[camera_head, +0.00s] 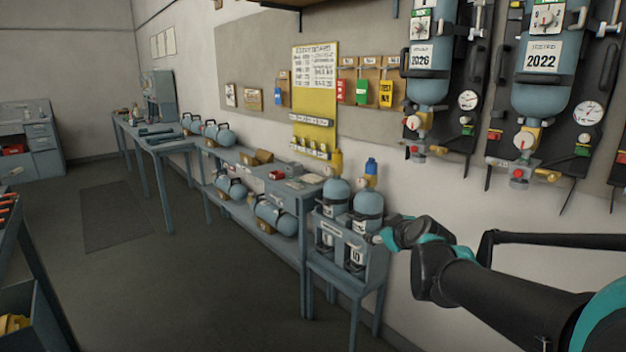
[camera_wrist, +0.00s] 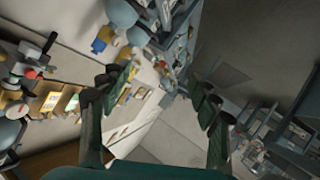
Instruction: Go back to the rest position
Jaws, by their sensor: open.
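My arm reaches in from the lower right in the head view, dark with teal joints. My gripper (camera_head: 376,238) is at its far end, in front of the stand of upright cylinders; I cannot tell the gap in depth. In the wrist view my gripper (camera_wrist: 160,97) shows two dark fingers spread wide apart, with nothing between them but the distant wall and floor. It is open and empty.
Breathing sets (camera_head: 541,85) hang on the wall board at the upper right. A stand (camera_head: 345,275) holds upright blue cylinders near my gripper. Benches with more cylinders (camera_head: 275,213) run along the wall. Open floor (camera_head: 150,270) lies left; a cart (camera_head: 35,265) edges in.

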